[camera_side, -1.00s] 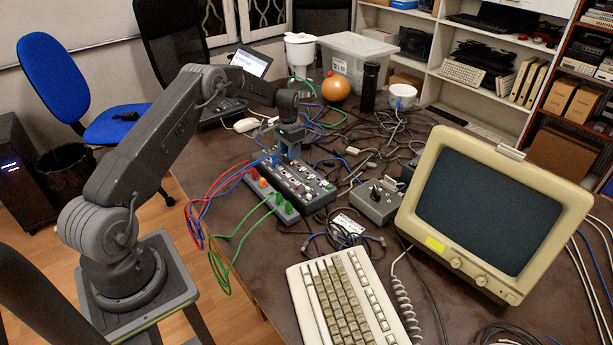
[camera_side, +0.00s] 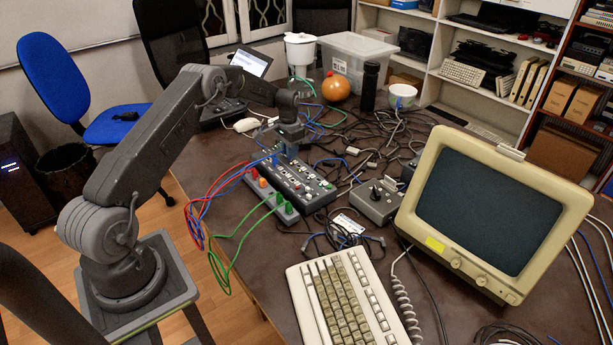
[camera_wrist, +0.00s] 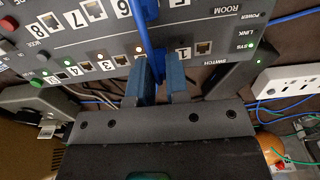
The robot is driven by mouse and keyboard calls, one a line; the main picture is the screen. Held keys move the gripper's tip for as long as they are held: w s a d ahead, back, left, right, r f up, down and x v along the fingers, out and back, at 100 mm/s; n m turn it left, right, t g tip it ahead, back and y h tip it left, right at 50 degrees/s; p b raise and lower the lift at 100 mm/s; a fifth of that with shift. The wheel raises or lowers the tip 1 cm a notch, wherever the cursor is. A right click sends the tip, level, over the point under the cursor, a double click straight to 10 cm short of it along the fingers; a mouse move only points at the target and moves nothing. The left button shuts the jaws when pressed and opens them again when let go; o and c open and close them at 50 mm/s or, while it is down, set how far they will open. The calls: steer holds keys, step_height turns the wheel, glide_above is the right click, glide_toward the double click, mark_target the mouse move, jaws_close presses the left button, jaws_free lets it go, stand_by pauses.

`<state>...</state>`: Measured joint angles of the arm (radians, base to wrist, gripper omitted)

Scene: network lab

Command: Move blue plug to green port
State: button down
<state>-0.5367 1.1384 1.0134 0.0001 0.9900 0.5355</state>
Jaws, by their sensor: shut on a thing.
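My gripper (camera_side: 290,145) is low over the grey switch box (camera_side: 312,190) in the side view. In the wrist view its two blue fingers (camera_wrist: 160,82) point at the lower port row, between the sockets marked 1 and 3. They are shut on the blue plug, whose body is mostly hidden between them. Its blue cable (camera_wrist: 147,28) runs up across the panel in the wrist view. I cannot tell whether the plug is seated or just above a socket. A small green light (camera_wrist: 63,75) shows beside the socket marked 4; other port lights look orange.
A strip with red, orange and green plugs (camera_side: 280,205) lies along the box's near side, with loops of cable. A grey adapter box (camera_side: 375,203), a keyboard (camera_side: 345,300) and a monitor (camera_side: 490,220) stand to the right. Tangled cables lie behind.

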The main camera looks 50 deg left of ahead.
steer(key=shift+r, duration=0.3)
steer(key=shift+r, duration=1.95)
steer(key=c, duration=1.6)
jaws_free()
jaws_close()
steer(key=d+r, duration=0.2)
steer(key=d, duration=0.7)
glide_above(307, 175)
steer(key=shift+w+a+f, duration=0.15)
steer(key=shift+f, duration=1)
steer(key=shift+w+a+f, duration=0.1)
steer(key=shift+a+f, duration=0.05)
steer(key=shift+f, duration=1)
